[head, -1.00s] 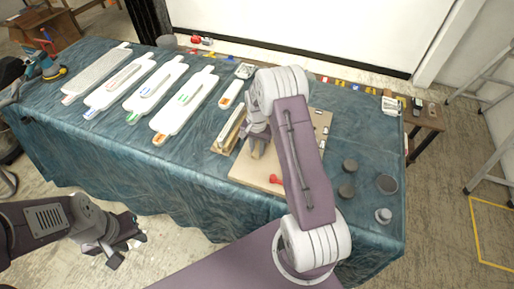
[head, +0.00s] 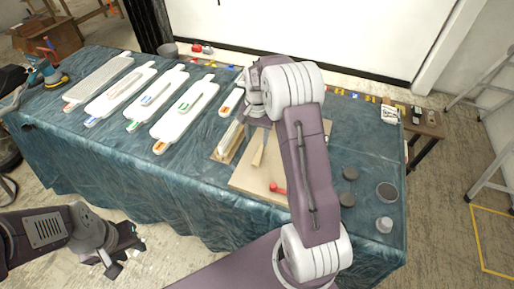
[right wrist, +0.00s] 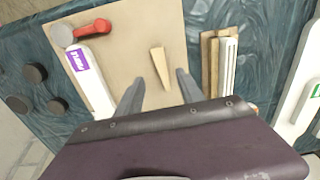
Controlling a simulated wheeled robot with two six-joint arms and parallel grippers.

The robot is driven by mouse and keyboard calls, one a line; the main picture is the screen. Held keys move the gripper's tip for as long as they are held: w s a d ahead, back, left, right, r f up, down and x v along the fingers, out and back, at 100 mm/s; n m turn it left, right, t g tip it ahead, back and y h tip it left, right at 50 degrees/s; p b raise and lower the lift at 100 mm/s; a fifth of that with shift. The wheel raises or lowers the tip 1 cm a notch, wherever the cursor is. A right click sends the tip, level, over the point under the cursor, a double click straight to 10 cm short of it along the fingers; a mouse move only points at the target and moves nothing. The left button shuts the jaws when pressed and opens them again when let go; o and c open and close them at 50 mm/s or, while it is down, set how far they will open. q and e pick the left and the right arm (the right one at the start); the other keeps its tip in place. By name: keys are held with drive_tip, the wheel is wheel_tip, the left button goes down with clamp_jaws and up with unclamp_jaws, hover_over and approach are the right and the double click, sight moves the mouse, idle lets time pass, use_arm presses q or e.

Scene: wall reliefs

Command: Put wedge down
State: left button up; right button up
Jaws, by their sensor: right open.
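The wedge (head: 259,150) is a small light-wood piece lying on the tan board on the table. In the right wrist view the wedge (right wrist: 160,68) lies just beyond my right gripper, roughly in line with the gap between its fingers. My right gripper (right wrist: 158,90) is open, with clear space between the fingers and the wedge. In the head view my right gripper (head: 259,117) is partly hidden by its own arm. My left gripper (head: 125,257) is empty and open, in front of the table at the lower left.
The tan board (right wrist: 130,30) also carries a red-handled tool (right wrist: 92,28). A wooden block with a white strip (right wrist: 220,62) lies beside it. Several white relief panels (head: 187,107) lie to the left.

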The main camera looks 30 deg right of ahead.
drive_tip(key=s+a+n, duration=0.4)
drive_tip(key=s+a, duration=0.1)
drive_tip(key=s, duration=0.4)
drive_tip(key=s+a+n+t, duration=0.1)
drive_tip(key=s+a+n, duration=0.4)
drive_tip(key=s, duration=0.4)
drive_tip(key=shift+s+a, duration=0.15)
drive_tip(key=shift+a, duration=0.3)
drive_tip(key=shift+r, duration=0.1)
drive_tip(key=shift+s, duration=0.15)
